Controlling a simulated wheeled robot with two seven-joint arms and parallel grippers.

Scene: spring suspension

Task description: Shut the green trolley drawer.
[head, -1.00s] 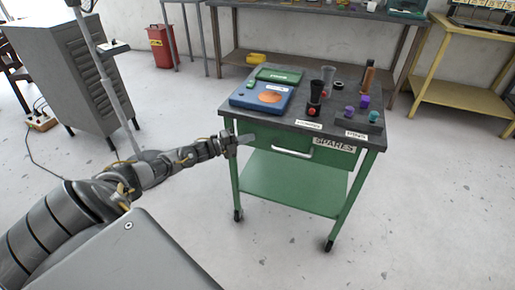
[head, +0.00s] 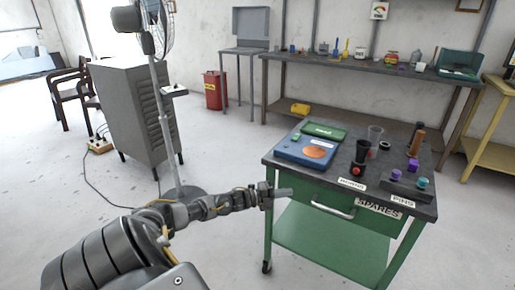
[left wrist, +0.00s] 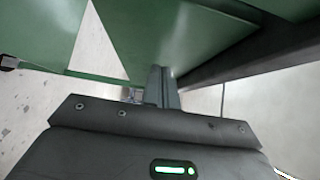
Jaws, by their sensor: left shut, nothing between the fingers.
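The green trolley (head: 385,280) stands at the right in the head view, with a dark top. Its green drawer (head: 312,192) has a pale bar handle (head: 333,211) and a SPARES label. The drawer front looks close to the frame under the top; I cannot tell whether a small gap is there. My left gripper (head: 285,192) is shut and empty at the left end of the drawer front, left of the handle; contact is unclear. In the left wrist view its closed fingers (left wrist: 163,88) point toward green trolley panels. My right gripper is out of view.
On the trolley top (head: 345,172) are a blue case (head: 300,152), a green case (head: 324,131), cups and several small coloured parts. A grey cabinet (head: 135,115) and a fan stand (head: 165,125) are at the left.

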